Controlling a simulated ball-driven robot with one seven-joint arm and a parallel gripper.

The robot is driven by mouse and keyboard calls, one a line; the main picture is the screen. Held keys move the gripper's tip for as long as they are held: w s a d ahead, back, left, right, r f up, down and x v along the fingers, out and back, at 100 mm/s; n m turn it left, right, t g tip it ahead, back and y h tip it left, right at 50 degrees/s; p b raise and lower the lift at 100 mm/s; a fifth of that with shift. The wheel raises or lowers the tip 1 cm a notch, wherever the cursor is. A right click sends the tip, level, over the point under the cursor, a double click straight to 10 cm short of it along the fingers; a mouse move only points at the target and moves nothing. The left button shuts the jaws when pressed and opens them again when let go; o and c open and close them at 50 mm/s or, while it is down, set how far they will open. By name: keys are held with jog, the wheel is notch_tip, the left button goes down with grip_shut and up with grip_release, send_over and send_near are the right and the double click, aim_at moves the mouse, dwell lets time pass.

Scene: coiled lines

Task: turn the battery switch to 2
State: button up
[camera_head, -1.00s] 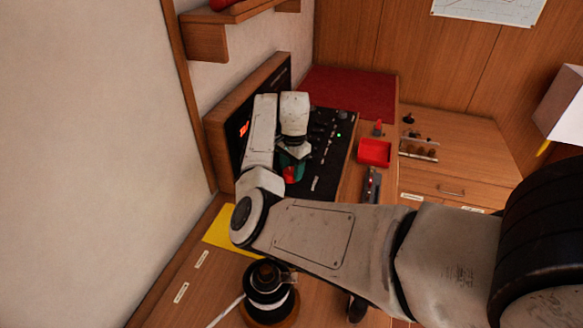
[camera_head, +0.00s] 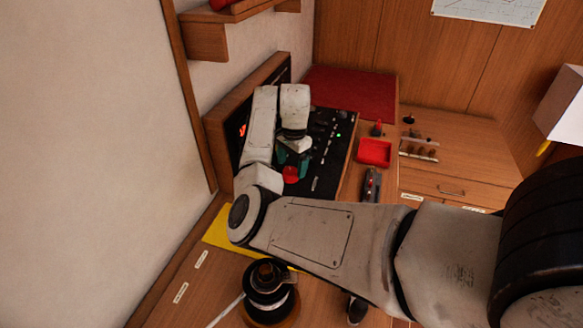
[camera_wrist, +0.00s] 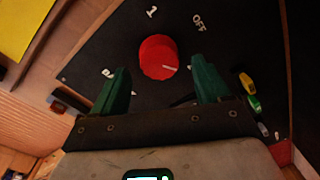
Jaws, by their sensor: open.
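The battery switch is a round red knob (camera_wrist: 158,57) on a black panel (camera_wrist: 90,35). It also shows in the head view (camera_head: 290,175), below my gripper (camera_head: 293,158). In the wrist view its white pointer line aims right and slightly down. The label "1" stands above the knob and "OFF" at its upper right. A white label at the lower left is partly hidden by a green finger and cannot be read surely. My gripper (camera_wrist: 160,84) is open and empty, its two green fingers apart, with the knob just beyond the gap between them.
Small green and yellow parts (camera_wrist: 250,95) sit at the panel's right in the wrist view. A red tray (camera_head: 374,152) stands right of the panel. A yellow sheet (camera_head: 222,230) and a black winch-like drum (camera_head: 268,297) lie nearer. A wooden shelf (camera_head: 207,42) hangs above.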

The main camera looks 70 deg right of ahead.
aim_at(294, 172)
notch_tip(294, 172, up, 9)
jog(key=b, duration=0.1)
jog(key=shift+s, duration=0.2)
jog(key=shift+s+a, duration=0.1)
jog(key=shift+s, duration=0.05)
dwell(0.5)
